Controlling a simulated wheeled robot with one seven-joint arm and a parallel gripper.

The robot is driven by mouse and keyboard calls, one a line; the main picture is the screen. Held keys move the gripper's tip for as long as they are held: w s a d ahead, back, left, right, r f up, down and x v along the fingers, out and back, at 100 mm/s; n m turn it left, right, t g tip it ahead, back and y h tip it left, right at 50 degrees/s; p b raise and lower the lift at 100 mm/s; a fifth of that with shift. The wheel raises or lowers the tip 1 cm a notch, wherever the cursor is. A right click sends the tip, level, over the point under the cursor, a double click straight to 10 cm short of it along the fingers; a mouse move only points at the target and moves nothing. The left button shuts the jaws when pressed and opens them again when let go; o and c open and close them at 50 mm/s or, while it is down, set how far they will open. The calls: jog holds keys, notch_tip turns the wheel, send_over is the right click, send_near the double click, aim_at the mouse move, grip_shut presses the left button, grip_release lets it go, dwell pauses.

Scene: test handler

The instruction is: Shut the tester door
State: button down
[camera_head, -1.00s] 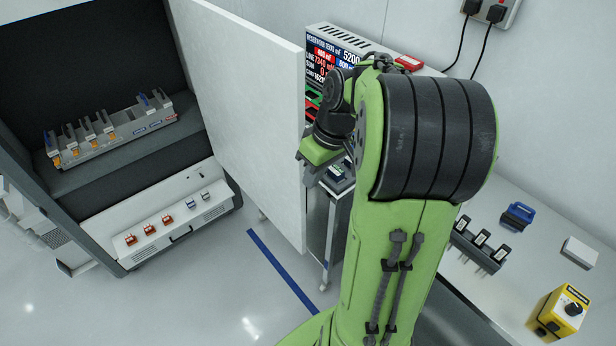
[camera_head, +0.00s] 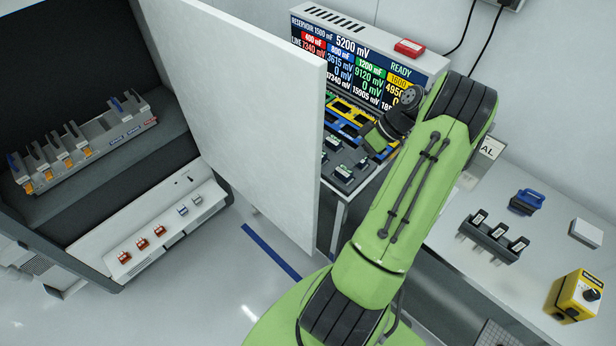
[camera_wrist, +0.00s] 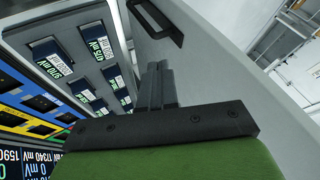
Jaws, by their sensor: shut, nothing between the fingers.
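The tester door (camera_head: 245,130) is a plain white panel standing open, swung out from the dark tester cabinet (camera_head: 75,50) at the left of the head view. Its free edge faces the bench. In the wrist view a grey panel with a dark bar handle (camera_wrist: 158,20) fills the middle and right; it looks like the door's other face. My gripper (camera_wrist: 156,72) shows its two dark fingers together, empty, pointing toward the panel below the handle. I cannot tell whether they touch it. In the head view my fingers are not clearly visible by the dark wrist.
A display unit (camera_head: 365,55) and a board of small modules stand on the bench behind the door, close to my wrist. A black rack (camera_head: 492,238) and a yellow box (camera_head: 573,296) lie on the right bench. Floor below the door is clear, with a blue stripe (camera_head: 270,250).

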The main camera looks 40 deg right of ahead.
jog(key=w+a+f, duration=0.2)
jog(key=a+f, duration=0.5)
jog(key=a, duration=0.2)
jog(key=shift+w+f, duration=0.35)
jog(key=shift+f, duration=0.05)
